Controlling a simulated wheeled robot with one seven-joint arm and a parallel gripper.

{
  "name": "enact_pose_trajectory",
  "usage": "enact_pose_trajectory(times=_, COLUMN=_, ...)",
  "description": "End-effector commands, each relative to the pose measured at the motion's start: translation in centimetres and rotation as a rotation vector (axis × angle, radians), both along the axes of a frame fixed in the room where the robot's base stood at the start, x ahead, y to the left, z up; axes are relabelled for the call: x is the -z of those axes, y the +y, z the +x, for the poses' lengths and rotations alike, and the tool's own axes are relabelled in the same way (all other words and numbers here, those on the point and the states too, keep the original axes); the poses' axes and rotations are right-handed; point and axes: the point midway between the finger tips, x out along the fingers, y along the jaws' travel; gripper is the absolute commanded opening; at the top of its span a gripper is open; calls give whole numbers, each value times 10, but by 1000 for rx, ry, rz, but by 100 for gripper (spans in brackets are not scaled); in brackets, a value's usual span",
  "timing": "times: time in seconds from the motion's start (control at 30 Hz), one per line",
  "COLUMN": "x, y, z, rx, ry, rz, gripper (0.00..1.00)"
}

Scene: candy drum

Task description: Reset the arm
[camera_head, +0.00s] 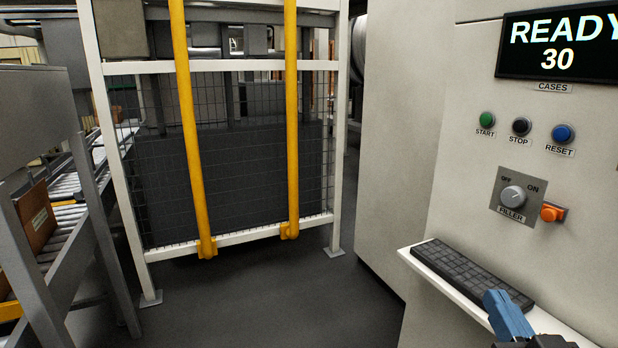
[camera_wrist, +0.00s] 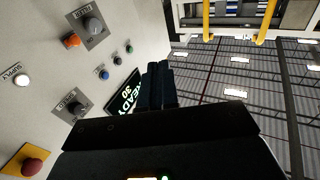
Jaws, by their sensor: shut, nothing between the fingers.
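My gripper (camera_head: 510,312) shows at the bottom right of the head view, in front of the keyboard shelf, with a blue part uppermost. In the wrist view my gripper (camera_wrist: 161,68) has its dark fingers together with nothing between them. The fingers partly cover the display (camera_wrist: 124,98). They touch no control that I can see. The control panel (camera_head: 590,260) stands at the right, and its display (camera_head: 560,45) reads READY 30.
Start (camera_head: 487,119), stop (camera_head: 522,126) and reset (camera_head: 563,133) buttons sit above the filler knob (camera_head: 513,196). A keyboard (camera_head: 470,270) lies on a white shelf. A mesh guard with yellow rails (camera_head: 197,130) stands ahead. A roller conveyor (camera_head: 65,187) runs at the left.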

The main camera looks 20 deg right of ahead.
Motion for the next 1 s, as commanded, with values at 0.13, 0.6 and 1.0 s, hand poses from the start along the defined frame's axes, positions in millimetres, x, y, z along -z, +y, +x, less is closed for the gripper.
enact_pose_trajectory(times=0.13, x=41, y=43, z=-35, rx=-83, ry=78, rz=32, gripper=0)
enact_pose_trajectory(times=0.6, x=107, y=121, z=-178, rx=-316, ry=312, rz=58, gripper=0)
enact_pose_trajectory(times=1.0, x=111, y=129, z=-241, rx=-407, ry=407, rz=42, gripper=0)
